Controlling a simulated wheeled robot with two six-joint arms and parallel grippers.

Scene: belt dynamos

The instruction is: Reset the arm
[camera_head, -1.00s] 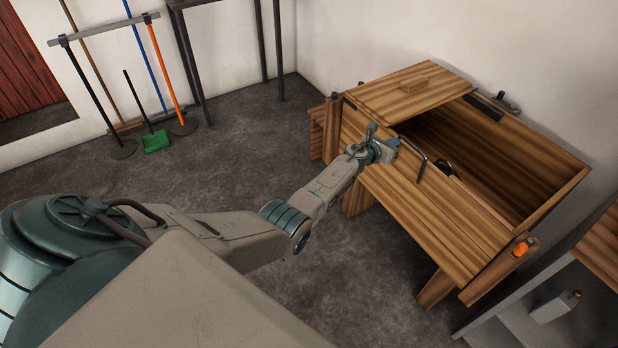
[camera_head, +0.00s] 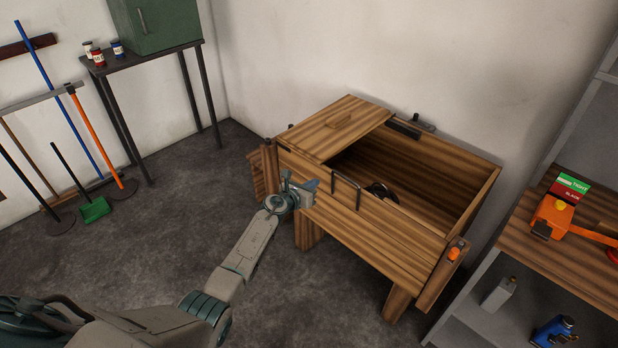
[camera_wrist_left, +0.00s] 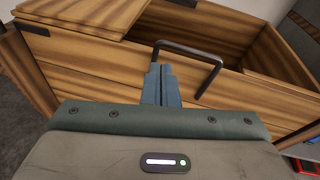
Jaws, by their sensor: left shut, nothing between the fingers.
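My left gripper (camera_head: 311,187) is shut and empty in the head view, in front of the left part of a wooden chest's front wall. In the left wrist view its blue fingers (camera_wrist_left: 159,84) are together, just left of the dark bar handle (camera_wrist_left: 190,52) and apparently not gripping it. The wooden chest (camera_head: 370,244) stands on short legs, with its top partly covered at the left by a wooden lid (camera_head: 325,125). The dark handle (camera_head: 346,184) is on its front. A dark round object (camera_head: 382,191) shows inside. My right gripper is not in view.
At the right, a shelf (camera_head: 520,240) holds an orange device (camera_head: 553,216) and a blue one below (camera_head: 553,332). A dark table (camera_head: 140,62) with a green cabinet (camera_head: 155,25) stands at the back left. Brooms and a green dustpan (camera_head: 95,209) are at the left. Floor between is clear.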

